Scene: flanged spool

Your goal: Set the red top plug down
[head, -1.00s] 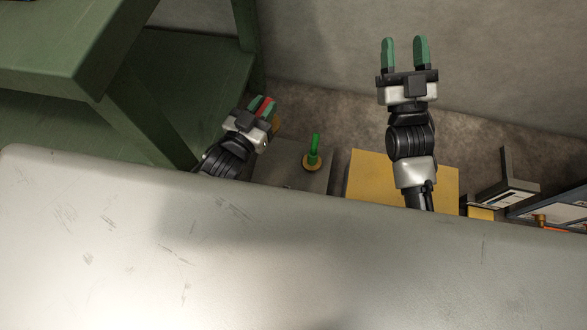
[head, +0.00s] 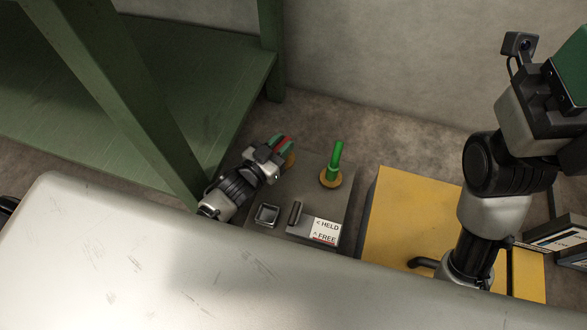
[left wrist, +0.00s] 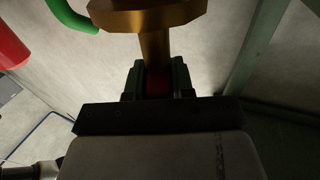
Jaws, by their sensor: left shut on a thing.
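My left gripper (head: 283,145) is shut on the red top plug (head: 282,142), and a strip of red shows between its green fingers. In the left wrist view the gripper (left wrist: 158,82) also has dark red between its fingers. A brass flanged piece (left wrist: 150,18) stands close beyond the fingers there. I cannot tell whether the plug touches it. In the head view a bit of brass (head: 291,159) shows beside the gripper. My right gripper (head: 570,75) is at the right edge, partly cut off, so its jaws cannot be judged.
A green bent handle (head: 335,160) on a brass ring (head: 331,178) stands on the grey fixture (head: 312,165). A label (head: 326,230) reads HELD and FREE. A yellow block (head: 400,215) lies to the right. A green shelf frame (head: 200,80) stands at left.

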